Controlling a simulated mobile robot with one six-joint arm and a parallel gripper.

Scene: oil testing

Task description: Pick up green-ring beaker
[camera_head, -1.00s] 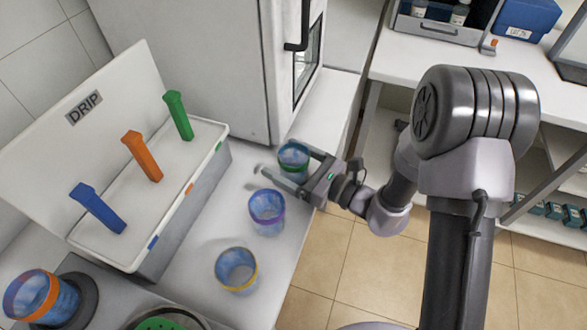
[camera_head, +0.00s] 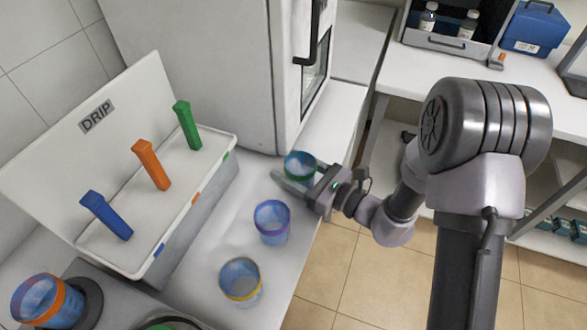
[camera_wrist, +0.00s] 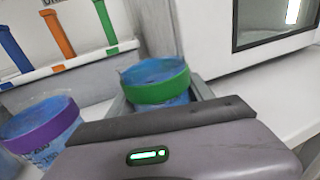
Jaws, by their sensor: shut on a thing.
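The green-ring beaker (camera_head: 300,166) is a clear blue-tinted cup with a green band near its rim. It is upright at the far end of the white counter, beside the grey cabinet. My gripper (camera_head: 297,181) is shut on it, reaching in from the right. In the wrist view the beaker (camera_wrist: 157,82) sits between the two grey fingers (camera_wrist: 160,100), its lower part hidden behind the gripper body. I cannot tell whether its base touches the counter.
A purple-ring beaker (camera_head: 271,222) and a yellow-ring beaker (camera_head: 240,281) stand nearer on the counter (camera_head: 205,235). An orange-ring beaker (camera_head: 45,302) is at lower left. The white DRIP box (camera_head: 160,240) holds blue, orange and green handles. The cabinet (camera_head: 225,70) stands close behind.

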